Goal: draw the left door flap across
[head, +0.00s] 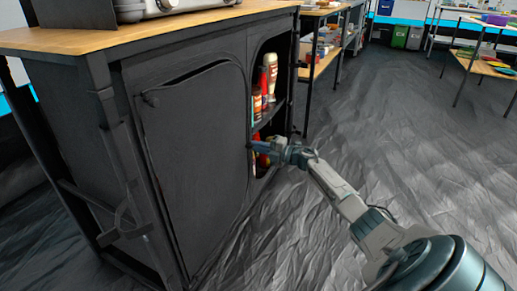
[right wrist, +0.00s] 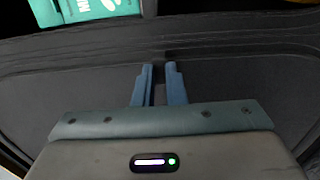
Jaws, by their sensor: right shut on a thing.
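The left door flap (head: 195,160) is a dark grey fabric panel with rounded corners on the front of the black camp cupboard. It lies nearly flat over the left part of the front, and its right edge runs beside the open compartment. My right gripper (head: 253,146) is at that right edge, about mid-height. In the right wrist view its two blue fingers (right wrist: 159,85) are close together on a thin dark piece at the flap's edge; the fingers hide most of that piece. My left gripper is out of view.
The open compartment holds red and white bottles (head: 268,78) on a shelf (head: 270,118). A teal box (right wrist: 95,8) shows beyond the flap in the right wrist view. A wooden top (head: 130,38) bears a stove. Crumpled grey groundsheet (head: 390,130) lies clear to the right.

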